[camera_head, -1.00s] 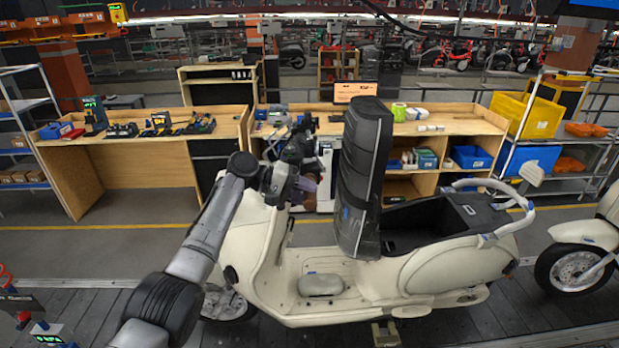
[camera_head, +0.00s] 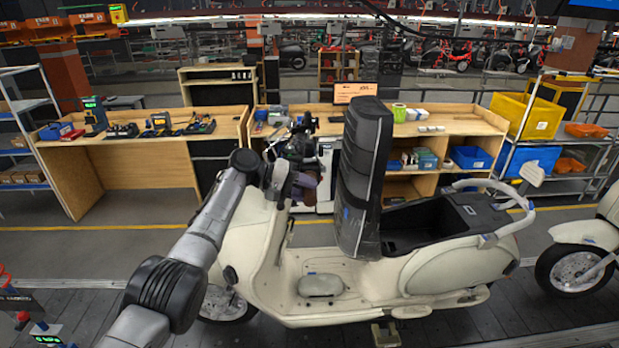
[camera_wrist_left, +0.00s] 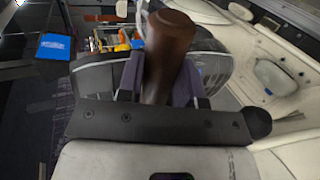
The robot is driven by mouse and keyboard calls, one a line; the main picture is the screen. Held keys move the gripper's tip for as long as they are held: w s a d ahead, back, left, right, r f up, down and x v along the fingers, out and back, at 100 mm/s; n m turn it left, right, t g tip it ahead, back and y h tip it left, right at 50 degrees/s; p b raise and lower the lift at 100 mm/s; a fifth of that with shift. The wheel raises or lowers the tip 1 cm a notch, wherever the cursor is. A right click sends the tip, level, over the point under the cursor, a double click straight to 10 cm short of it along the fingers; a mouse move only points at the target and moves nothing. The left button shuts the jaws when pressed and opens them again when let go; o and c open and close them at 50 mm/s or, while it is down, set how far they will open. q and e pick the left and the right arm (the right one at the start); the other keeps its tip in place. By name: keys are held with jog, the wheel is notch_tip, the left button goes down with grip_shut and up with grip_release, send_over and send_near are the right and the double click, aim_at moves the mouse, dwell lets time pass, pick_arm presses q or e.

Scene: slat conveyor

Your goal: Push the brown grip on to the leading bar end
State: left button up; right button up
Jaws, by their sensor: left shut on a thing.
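A cream scooter (camera_head: 262,262) stands side-on on the slat conveyor, its front end to the left. My left gripper (camera_head: 308,183) is at the scooter's handlebar area, shut on the brown grip (camera_head: 303,195). In the left wrist view the brown grip (camera_wrist_left: 168,58) stands up between the two purple-grey fingers (camera_wrist_left: 162,78), its rounded end toward the camera. The dark handlebar parts (camera_head: 300,135) show just above the gripper in the head view. The leading bar end cannot be made out clearly, so I cannot tell whether the grip touches it. My right gripper is not in view.
The scooter's black seat (camera_head: 362,165) stands raised just right of the gripper, beside the open storage well (camera_head: 415,225). Another scooter (camera_head: 580,262) is at the right edge. Wooden workbenches (camera_head: 150,150) with tools and bins stand behind, across a clear floor strip.

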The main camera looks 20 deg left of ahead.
aim_at(304, 196)
pick_arm(q)
jog(key=o, duration=0.9)
jog(key=shift+s, duration=0.15)
jog(key=shift+s+d, duration=0.15)
jog(key=shift+s, duration=0.2)
jog(key=shift+s+d+p, duration=0.15)
jog(key=shift+s+d, duration=0.05)
jog(key=shift+s, duration=0.3)
jog(key=shift+s+d+p, duration=0.15)
jog(key=shift+s+d, duration=0.05)
jog(key=shift+s, duration=0.25)
jog(key=s+d, duration=0.3)
jog(key=s, duration=0.4)
jog(key=s+d, duration=0.3)
jog(key=s, duration=0.4)
jog(key=shift+s+a+f+m+g+y, duration=0.1)
jog(key=shift+s+f+m+g+y, duration=0.3)
jog(key=shift+s+f, duration=1.5)
jog(key=shift+s+a+f+m+g+y, duration=0.15)
jog(key=shift+s+f+g+y, duration=0.8)
jog(key=shift+f, duration=1.6)
jog(key=shift+s+a+f+m+g+y, duration=0.1)
jog(key=shift+s+f+m+y, duration=0.2)
jog(key=shift+s+f, duration=1.7)
